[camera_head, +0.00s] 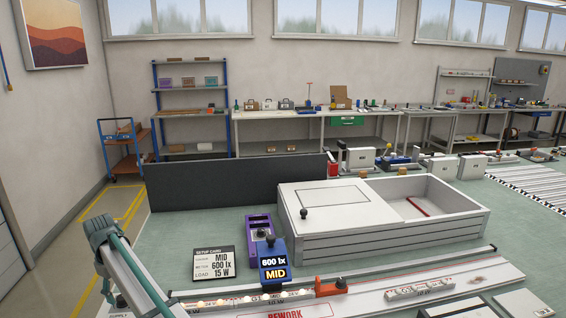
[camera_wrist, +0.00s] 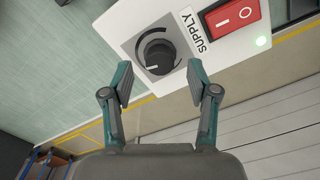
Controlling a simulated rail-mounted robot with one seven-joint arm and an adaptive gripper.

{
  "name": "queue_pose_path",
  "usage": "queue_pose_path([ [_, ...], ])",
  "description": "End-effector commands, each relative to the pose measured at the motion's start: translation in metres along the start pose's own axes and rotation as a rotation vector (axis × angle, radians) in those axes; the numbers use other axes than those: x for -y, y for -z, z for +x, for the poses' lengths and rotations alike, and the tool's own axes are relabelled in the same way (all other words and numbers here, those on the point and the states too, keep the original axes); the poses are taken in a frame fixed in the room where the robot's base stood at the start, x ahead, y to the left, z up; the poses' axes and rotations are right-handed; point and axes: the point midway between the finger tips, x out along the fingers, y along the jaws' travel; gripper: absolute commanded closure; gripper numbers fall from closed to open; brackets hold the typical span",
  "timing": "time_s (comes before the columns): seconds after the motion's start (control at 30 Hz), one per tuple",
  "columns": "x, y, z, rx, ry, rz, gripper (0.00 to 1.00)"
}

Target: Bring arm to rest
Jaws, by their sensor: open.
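My gripper (camera_wrist: 159,84) is open and empty in the wrist view, its two fingers apart. A white supply box (camera_wrist: 205,55) lies beyond the fingertips. The knob appears between and just past the fingertips; I see no contact. In the head view, my arm (camera_head: 130,265) reaches down at the lower left, and the gripper is not visible there. Only a bit of the supply box's label shows beside the arm at the bottom edge.
A white lightbox (camera_head: 390,240) with an open compartment stands mid-bench. In front are a setup card (camera_head: 213,263), a blue meter (camera_head: 273,262) reading 600 lx MID, a purple holder (camera_head: 257,222) and a rail with lit modules (camera_head: 470,273). A dark panel (camera_head: 235,182) stands behind.

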Motion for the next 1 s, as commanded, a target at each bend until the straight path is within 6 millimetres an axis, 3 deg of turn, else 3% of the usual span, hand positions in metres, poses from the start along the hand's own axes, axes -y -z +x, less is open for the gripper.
queue_pose_path([
  [0.23, 0.0, 0.0, 0.021, 0.0, 0.0, 0.0, 0.41],
  [0.63, 0.0, 0.0, 0.023, -0.001, 0.0, 0.006, 0.41],
  [0.83, 0.0, 0.001, 0.016, -0.002, -0.001, 0.003, 0.41],
  [1.0, 0.0, 0.001, -0.005, -0.002, -0.001, 0.0, 0.41],
])
